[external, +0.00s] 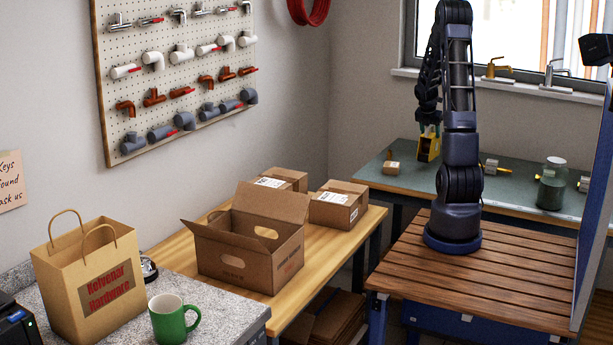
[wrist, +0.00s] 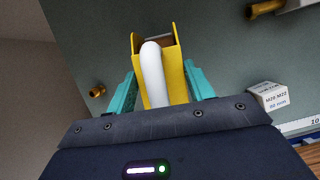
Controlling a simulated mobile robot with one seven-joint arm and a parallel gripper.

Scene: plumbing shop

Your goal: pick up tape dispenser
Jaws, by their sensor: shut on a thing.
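The tape dispenser (external: 427,148) is yellow and hangs under my arm, above the green-topped bench at the back right in the external view. In the wrist view the yellow tape dispenser (wrist: 175,77) with a white rounded part sits between the two teal fingers. My gripper (wrist: 160,88) is shut on it, one finger at each side. In the external view my gripper (external: 430,130) is small and dark, and its fingers are hard to make out. The dispenser appears raised off the bench.
In the wrist view a small labelled box (wrist: 270,96) lies right of the dispenser. An open carton (external: 250,245) stands on the wooden table at left.

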